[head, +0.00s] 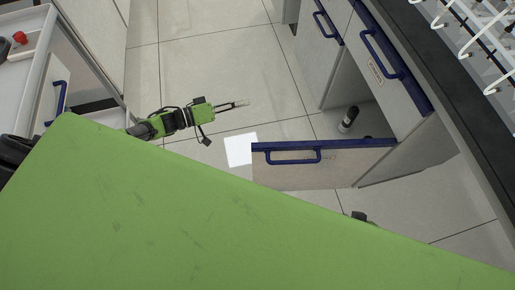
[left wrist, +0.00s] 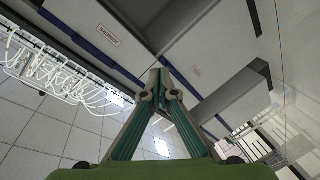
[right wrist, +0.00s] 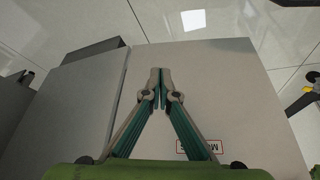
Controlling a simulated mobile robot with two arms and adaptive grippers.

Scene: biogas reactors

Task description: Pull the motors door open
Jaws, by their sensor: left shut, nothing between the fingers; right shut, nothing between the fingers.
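The motors door (head: 315,174) is a light panel with a blue top edge and a blue handle. In the head view it stands swung out from the cabinet, with the compartment behind it exposed. In the right wrist view, a red-framed label reading "MO" (right wrist: 199,147) shows upside down on a grey panel, partly cut by my gripper. My left gripper (head: 243,103) is shut and empty over the floor, left of the open compartment and apart from the door. My right gripper (right wrist: 162,78) is shut and empty in front of the labelled panel; contact is unclear.
A dark bottle (head: 349,118) stands in the open compartment. A closed drawer or door front with a label and blue handle (head: 383,55) is beyond it. White racks (head: 485,35) sit on the dark counter. A trolley (head: 35,50) stands at left. Tiled floor is clear between.

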